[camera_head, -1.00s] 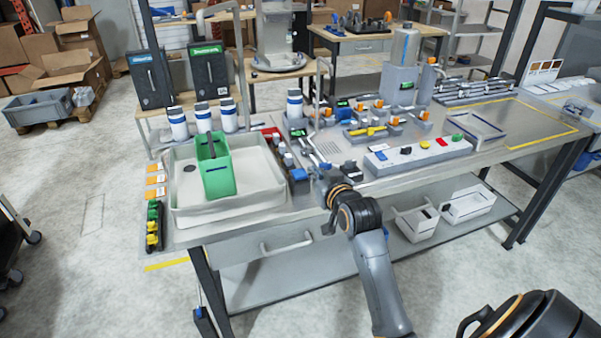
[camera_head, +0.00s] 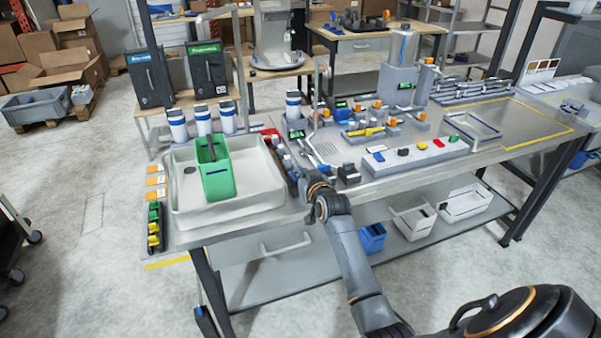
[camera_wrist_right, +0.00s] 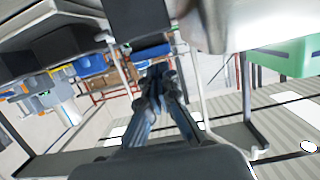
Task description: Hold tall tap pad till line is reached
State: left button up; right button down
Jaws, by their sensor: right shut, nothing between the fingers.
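A tall bent tap pipe (camera_head: 239,62) rises behind the white basin (camera_head: 240,206). A green jug (camera_head: 217,178) stands upright in the basin, with a dark blue mark on its inner wall. I cannot make out its water level or tell the tap's pad apart. My right gripper (camera_head: 304,184) is at the bench's front edge, just right of the basin, beside a row of small fittings (camera_head: 280,155). Contact is unclear. In the right wrist view its fingers (camera_wrist_right: 157,82) are together and empty, with the green jug (camera_wrist_right: 285,55) at upper right. My left gripper is out of view.
A shorter bent pipe (camera_head: 330,80) stands further right. A grey panel with coloured buttons (camera_head: 420,152) lies right of my arm. White bottles (camera_head: 203,120) stand behind the basin. A blue bin (camera_head: 372,239) is on the lower shelf. A yellow-outlined area (camera_head: 535,122) at right is clear.

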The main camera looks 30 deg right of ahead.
jog(key=shift+f, duration=0.3)
